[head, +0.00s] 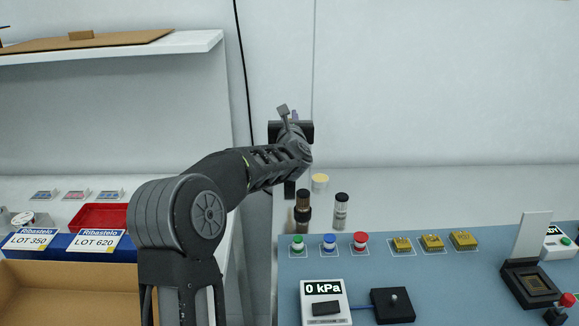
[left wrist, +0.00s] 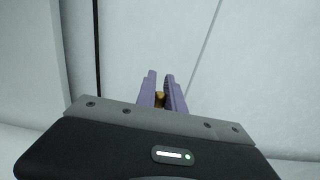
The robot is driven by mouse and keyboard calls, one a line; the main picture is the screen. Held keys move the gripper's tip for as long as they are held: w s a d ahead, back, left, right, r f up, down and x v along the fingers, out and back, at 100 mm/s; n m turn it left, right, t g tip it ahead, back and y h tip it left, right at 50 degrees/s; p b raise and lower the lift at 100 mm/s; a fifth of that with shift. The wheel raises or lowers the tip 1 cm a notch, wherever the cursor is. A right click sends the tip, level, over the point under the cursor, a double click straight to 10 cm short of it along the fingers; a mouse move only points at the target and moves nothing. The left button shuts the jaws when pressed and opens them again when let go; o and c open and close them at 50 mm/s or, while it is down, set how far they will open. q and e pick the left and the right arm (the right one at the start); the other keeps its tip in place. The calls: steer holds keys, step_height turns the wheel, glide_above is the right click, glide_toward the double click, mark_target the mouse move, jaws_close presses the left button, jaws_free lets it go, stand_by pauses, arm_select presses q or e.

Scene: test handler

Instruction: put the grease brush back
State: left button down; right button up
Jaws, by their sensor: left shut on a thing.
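My left gripper (head: 289,115) is raised in front of the back wall, above the far edge of the bench. In the left wrist view its two purple fingers (left wrist: 161,90) are closed around a small golden-brown thing. Only a bit of this thing shows between the fingers, probably part of the grease brush (left wrist: 160,97). The rest of it is hidden, and I cannot make it out in the head view. My right gripper is in neither view.
The blue mat (head: 450,285) holds coloured buttons, gold blocks and a gauge box (head: 325,303). A red tray (head: 97,215) and cardboard box (head: 60,290) are left.

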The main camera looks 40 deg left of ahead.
arm_select(q)
steer(key=shift+f, duration=1.75)
step_height(320, 180, down, 5)
steer(key=shift+f, duration=0.1)
steer(key=c, duration=1.9)
jaws_free()
steer(key=o, duration=0.5)
steer(key=shift+c, duration=0.2)
